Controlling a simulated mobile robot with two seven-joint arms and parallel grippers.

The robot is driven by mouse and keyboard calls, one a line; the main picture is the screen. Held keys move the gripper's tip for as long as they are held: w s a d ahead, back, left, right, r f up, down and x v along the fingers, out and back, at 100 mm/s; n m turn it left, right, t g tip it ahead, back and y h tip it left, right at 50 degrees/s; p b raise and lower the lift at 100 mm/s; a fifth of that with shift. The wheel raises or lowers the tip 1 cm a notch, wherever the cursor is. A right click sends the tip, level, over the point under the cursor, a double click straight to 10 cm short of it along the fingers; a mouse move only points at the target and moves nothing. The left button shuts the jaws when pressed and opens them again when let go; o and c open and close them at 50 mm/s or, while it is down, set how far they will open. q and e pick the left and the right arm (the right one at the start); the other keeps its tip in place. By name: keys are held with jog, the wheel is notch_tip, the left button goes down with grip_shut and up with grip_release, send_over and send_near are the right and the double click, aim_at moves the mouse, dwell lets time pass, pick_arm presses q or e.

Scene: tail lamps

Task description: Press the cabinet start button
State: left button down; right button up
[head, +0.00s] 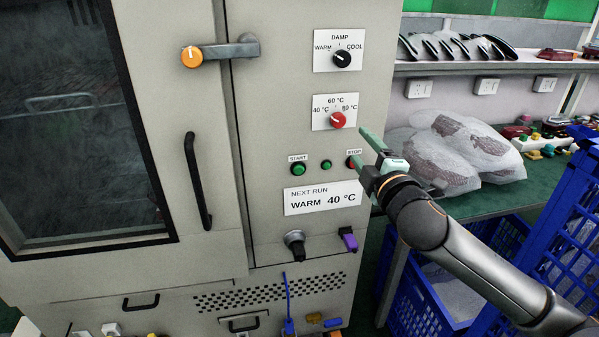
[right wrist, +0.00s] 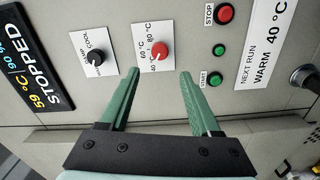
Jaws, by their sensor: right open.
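The green start button (head: 298,169) sits under its START label on the cabinet front (head: 265,130). It also shows in the right wrist view (right wrist: 214,79), just right of the right-hand finger, uncovered. My right gripper (head: 360,147) is open and empty, in front of the panel to the right of the start button. In the head view its lower finger partly overlaps the red stop button (head: 352,163). In the right wrist view the fingers (right wrist: 160,75) are wide apart, with the red temperature knob (right wrist: 159,50) beyond the gap. I see no contact with any control. My left gripper is out of view.
A small green light or button (head: 326,165) lies between start and stop. The black damp knob (head: 342,59) is above. A card (head: 322,198) reads "NEXT RUN WARM 40 °C". A display (right wrist: 30,65) reads STOPPED. Blue crates (head: 425,310) stand below the bench at right.

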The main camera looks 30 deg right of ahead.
grip_shut()
dwell(1.4)
